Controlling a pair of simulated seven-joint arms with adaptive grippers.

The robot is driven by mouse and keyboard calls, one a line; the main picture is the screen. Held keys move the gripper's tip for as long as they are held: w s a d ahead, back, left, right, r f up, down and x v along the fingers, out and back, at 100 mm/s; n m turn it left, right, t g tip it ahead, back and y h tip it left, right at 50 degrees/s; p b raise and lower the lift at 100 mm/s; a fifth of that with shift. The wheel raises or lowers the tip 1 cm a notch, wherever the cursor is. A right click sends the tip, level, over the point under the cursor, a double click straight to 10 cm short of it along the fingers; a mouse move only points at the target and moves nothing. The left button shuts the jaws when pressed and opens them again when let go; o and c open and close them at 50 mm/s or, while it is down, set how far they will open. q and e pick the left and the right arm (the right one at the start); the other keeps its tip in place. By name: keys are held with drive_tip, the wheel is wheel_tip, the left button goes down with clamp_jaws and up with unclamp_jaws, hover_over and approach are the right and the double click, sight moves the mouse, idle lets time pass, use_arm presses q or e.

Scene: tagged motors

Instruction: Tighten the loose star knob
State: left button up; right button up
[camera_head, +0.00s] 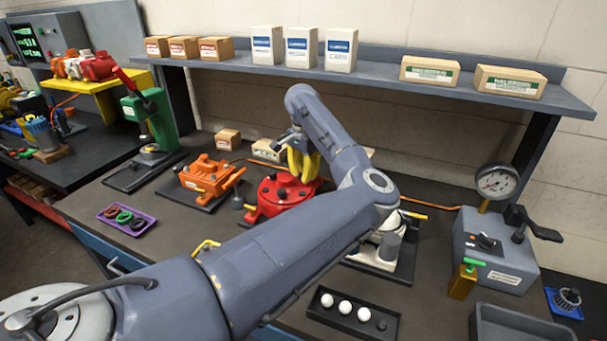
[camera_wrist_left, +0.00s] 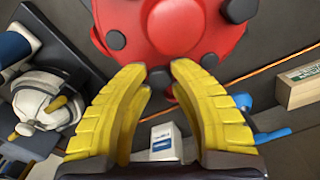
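A round red housing (camera_head: 285,195) stands on the bench with several dark knobs around it. In the left wrist view the red housing (camera_wrist_left: 188,25) fills the top, with dark knobs at its rim. One dark knob (camera_wrist_left: 158,77) lies between and just beyond the yellow fingertips; contact cannot be told. Which knob is the loose one cannot be told. My left gripper (camera_head: 303,163) is over the back right of the housing. In the wrist view its fingers (camera_wrist_left: 157,72) are apart, with nothing held. My right gripper is not in view.
An orange unit (camera_head: 208,178) sits left of the housing, and a white unit (camera_head: 372,262) right of it, partly behind my arm. A tray with white balls (camera_head: 352,318) lies in front. A grey gauge box (camera_head: 495,255) stands at right. A shelf (camera_head: 380,80) with boxes runs behind.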

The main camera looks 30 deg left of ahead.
use_arm(q)
clamp_jaws()
drive_tip(key=shift+m, duration=0.4)
idle(0.4)
drive_tip(key=m, duration=0.4)
drive_tip(key=shift+m, duration=2.1)
drive_tip(key=shift+r, duration=0.1)
drive_tip(key=o, duration=0.7)
unclamp_jaws()
drive_tip(key=shift+c, duration=0.2)
wheel_tip(320, 180, up, 12)
